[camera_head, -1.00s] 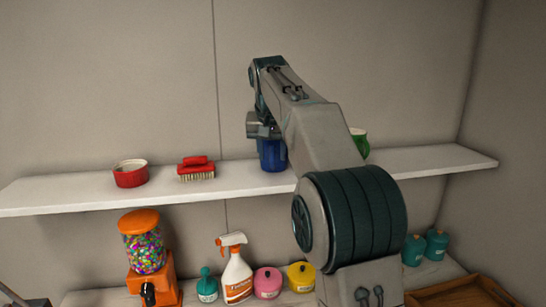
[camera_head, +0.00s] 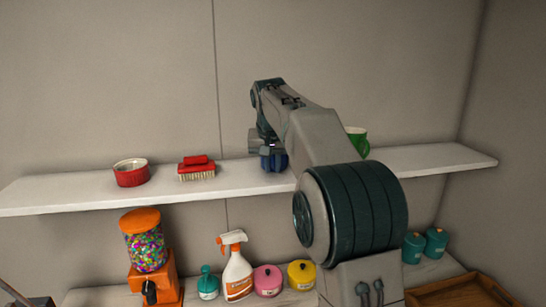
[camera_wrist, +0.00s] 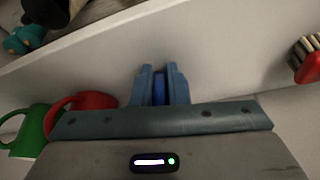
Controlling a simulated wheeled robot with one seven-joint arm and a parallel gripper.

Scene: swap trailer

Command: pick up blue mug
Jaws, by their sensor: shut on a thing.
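The blue mug (camera_head: 274,163) is at the white upper shelf, right of the red brush, and is mostly covered by my gripper (camera_head: 268,151) above it. In the wrist view my gripper (camera_wrist: 161,72) has its two blue-grey fingers close together, with a strip of the dark blue mug (camera_wrist: 159,90) between them. The fingers are shut on it. Most of the mug's body is hidden, and I cannot tell whether it still touches the shelf.
The upper shelf (camera_head: 80,193) also bears a red bowl (camera_head: 131,173), a red brush (camera_head: 196,168) and a green mug (camera_head: 357,141). A red mug (camera_wrist: 90,101) shows beside the green one in the wrist view. A candy machine (camera_head: 149,255) and spray bottle (camera_head: 236,275) stand below.

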